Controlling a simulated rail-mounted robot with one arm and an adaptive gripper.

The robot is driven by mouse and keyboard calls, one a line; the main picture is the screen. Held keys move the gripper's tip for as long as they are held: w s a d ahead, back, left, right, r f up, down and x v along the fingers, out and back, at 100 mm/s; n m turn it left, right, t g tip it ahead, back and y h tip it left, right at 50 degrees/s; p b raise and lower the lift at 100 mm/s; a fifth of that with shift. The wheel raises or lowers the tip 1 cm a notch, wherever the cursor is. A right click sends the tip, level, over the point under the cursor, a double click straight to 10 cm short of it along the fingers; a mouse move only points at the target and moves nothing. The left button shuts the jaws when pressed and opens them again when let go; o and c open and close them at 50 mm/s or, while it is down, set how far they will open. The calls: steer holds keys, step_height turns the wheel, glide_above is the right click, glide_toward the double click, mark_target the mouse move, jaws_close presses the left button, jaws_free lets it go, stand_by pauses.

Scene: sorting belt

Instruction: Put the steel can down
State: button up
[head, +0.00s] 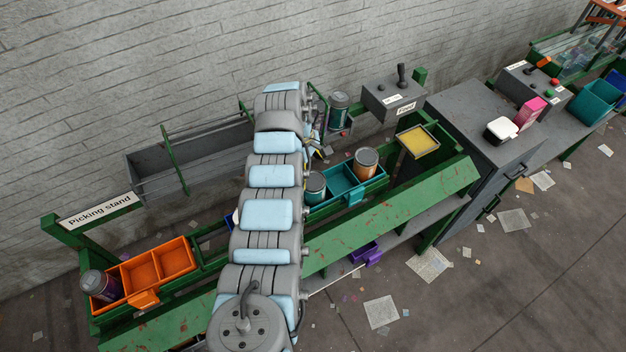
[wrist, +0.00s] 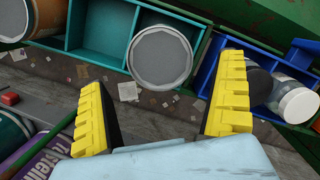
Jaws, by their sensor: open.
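The can that best fits the steel can (wrist: 160,57) has a round grey lid. It stands in the near compartment of the teal tray (wrist: 97,28). In the head view it shows teal sides (head: 315,187), just right of my arm. My gripper (wrist: 163,95) is open with nothing between its yellow fingers. The can is ahead of the fingers, between them in the picture. I cannot tell the depth of the gap. In the head view my gripper is mostly hidden behind my arm.
A copper can (head: 366,160) stands in the same tray's other compartment. A blue tray (wrist: 211,75) holds a dark can and a white-lidded container (wrist: 298,103). Another can (head: 339,108) stands near the wall by my gripper. The orange tray (head: 172,262) holds a purple can (head: 98,284).

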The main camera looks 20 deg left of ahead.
steer(key=shift+w+a+r, duration=0.1)
steer(key=shift+a+r, duration=0.05)
steer(key=shift+r, duration=0.75)
steer(key=shift+s+a+r, duration=0.1)
steer(key=shift+a+r, duration=0.1)
steer(key=shift+r, duration=0.75)
steer(key=shift+w+a+r, duration=0.1)
steer(key=shift+a+r, duration=0.05)
steer(key=shift+r, duration=0.75)
